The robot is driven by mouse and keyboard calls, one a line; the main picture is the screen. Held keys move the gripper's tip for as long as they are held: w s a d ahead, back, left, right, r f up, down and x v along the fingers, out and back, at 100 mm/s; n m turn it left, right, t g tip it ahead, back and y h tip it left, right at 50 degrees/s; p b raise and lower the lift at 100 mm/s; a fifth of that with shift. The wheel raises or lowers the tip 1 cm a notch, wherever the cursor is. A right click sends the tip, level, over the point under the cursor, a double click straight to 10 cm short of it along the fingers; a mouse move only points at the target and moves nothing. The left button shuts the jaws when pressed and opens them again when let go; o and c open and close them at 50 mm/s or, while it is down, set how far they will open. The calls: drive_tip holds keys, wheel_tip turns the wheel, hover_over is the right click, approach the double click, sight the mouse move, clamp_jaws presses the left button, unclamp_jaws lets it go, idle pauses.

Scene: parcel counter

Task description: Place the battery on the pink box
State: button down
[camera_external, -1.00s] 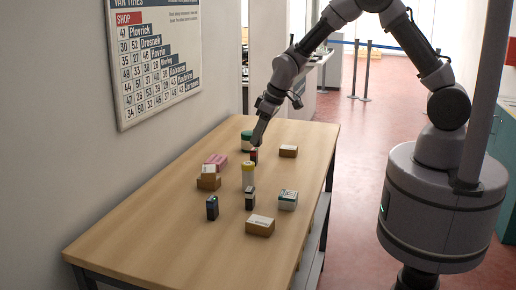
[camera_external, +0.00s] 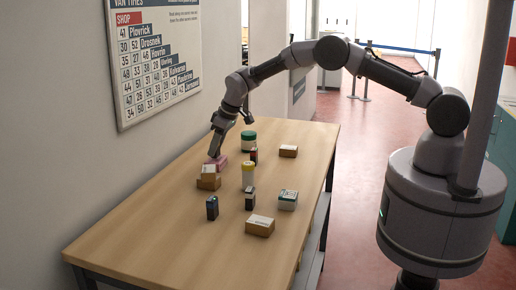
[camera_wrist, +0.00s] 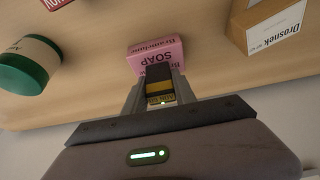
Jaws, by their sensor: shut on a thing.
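My gripper (camera_external: 214,155) points down at the pink box. In the wrist view my gripper (camera_wrist: 160,88) is shut on the battery (camera_wrist: 159,80), a dark block with a gold band. The battery overlaps the pink box in that view; I cannot tell whether they touch. The battery is too small and hidden to make out in the external view.
A green-lidded jar (camera_external: 247,140), a red-and-black item (camera_external: 254,155) and a yellow-topped cylinder (camera_external: 248,175) stand to the right. Several small items stand nearer. The table's near end is clear.

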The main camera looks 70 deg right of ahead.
drive_tip(key=shift+f, duration=0.3)
drive_tip(key=shift+f, duration=0.15)
drive_tip(key=c, duration=1)
unclamp_jaws()
